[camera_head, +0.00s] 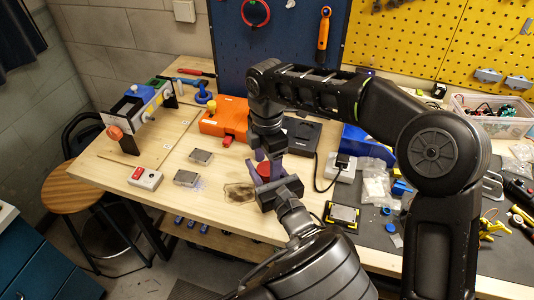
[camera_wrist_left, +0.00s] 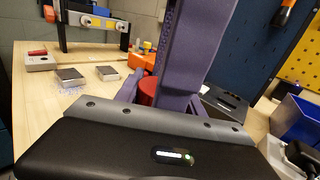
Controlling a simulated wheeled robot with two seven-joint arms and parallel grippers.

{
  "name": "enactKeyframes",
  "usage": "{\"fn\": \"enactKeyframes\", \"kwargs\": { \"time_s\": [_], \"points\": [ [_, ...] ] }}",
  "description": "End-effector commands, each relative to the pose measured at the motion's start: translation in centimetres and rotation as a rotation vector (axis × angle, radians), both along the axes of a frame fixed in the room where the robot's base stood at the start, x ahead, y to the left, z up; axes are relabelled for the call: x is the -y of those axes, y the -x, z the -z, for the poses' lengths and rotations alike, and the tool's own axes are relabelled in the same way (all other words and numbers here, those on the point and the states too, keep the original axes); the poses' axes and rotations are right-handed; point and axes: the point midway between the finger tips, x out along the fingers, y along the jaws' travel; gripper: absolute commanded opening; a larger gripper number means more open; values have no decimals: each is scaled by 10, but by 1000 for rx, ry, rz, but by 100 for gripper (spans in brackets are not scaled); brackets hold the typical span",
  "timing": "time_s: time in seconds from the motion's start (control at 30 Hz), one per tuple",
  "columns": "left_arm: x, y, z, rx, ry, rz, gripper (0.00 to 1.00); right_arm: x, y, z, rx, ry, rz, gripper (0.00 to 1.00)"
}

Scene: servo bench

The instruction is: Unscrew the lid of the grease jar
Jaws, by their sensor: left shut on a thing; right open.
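The red lid of the grease jar (camera_head: 263,169) shows between the purple fingers at the middle front of the bench. The red also shows in the left wrist view (camera_wrist_left: 148,90), partly covered. My left gripper (camera_head: 268,182) comes from the front and is shut on the grease jar, whose body is mostly hidden by the fingers. My right gripper (camera_head: 268,153) points down from above, open, with its fingers close by the lid. I cannot tell whether they touch it. A large purple finger (camera_wrist_left: 190,50) stands in front of the jar in the left wrist view.
An orange case (camera_head: 222,117) and a black box (camera_head: 302,134) stand behind the jar. Two metal blocks (camera_head: 186,178) and a red-buttoned box (camera_head: 145,178) lie to the left. A clear bag (camera_head: 240,193) lies just left of my left gripper. The left front wood is mostly free.

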Motion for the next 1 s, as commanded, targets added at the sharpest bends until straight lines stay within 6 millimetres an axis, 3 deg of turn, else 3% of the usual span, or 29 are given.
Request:
{"fn": "enactKeyframes", "kwargs": {
  "time_s": [0.37,1.0],
  "points": [
    [0,1,3,-7,0,1,0,0,0,5,0,-1,0,64],
    [0,1,3,-8,0,1,0,0,0,5,0,-1,0,12]
  ]
}}
